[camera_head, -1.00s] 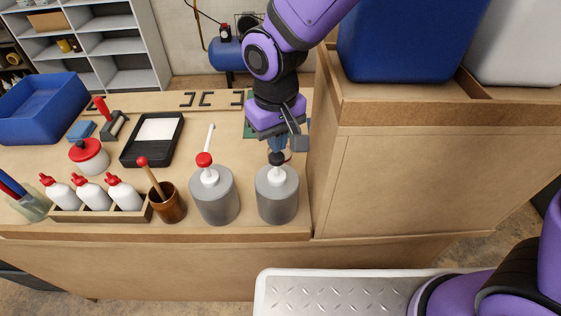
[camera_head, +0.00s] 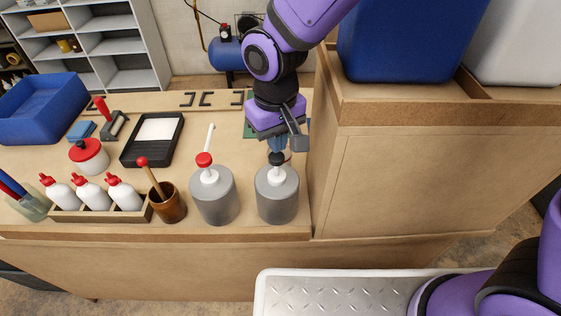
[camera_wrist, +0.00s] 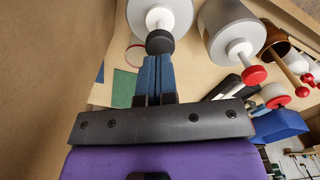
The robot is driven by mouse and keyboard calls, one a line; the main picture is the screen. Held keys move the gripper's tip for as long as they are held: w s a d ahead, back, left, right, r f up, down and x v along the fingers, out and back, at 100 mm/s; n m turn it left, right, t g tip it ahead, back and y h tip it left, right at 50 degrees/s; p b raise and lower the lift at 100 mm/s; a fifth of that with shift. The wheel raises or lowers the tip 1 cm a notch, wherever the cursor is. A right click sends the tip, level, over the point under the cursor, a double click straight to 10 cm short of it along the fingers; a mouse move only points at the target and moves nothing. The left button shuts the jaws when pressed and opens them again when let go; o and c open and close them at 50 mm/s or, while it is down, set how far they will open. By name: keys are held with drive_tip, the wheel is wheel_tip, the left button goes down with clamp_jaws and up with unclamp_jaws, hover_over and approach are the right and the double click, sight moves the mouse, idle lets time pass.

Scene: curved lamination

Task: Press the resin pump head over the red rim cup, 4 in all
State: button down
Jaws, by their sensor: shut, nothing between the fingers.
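The grey pump bottle with a black head (camera_head: 277,195) stands at the right end of the bench; its black pump head (camera_head: 277,158) sits on a white stem. My gripper (camera_head: 277,149) is shut and empty, its blue fingertips right at the black head. In the wrist view the shut fingertips (camera_wrist: 157,60) overlap the edge of the black head (camera_wrist: 160,42); contact cannot be told for sure. The red rim cup (camera_wrist: 135,55) shows partly in the wrist view, beside the fingers near the black head; its contents cannot be seen.
A second grey pump bottle with a red head (camera_head: 214,200) stands just left. Further left are a brown cup with a stick (camera_head: 168,207), a wooden rack (camera_head: 101,215) of white bottles and a black tray (camera_head: 132,158). A tall wooden cabinet (camera_head: 400,180) closes off the right side.

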sight(276, 157)
drive_tip(key=shift+f, duration=2.35)
drive_tip(key=shift+r, duration=1.6)
drive_tip(key=shift+f, duration=1.65)
drive_tip(key=shift+r, duration=1.65)
drive_tip(key=shift+f, duration=0.1)
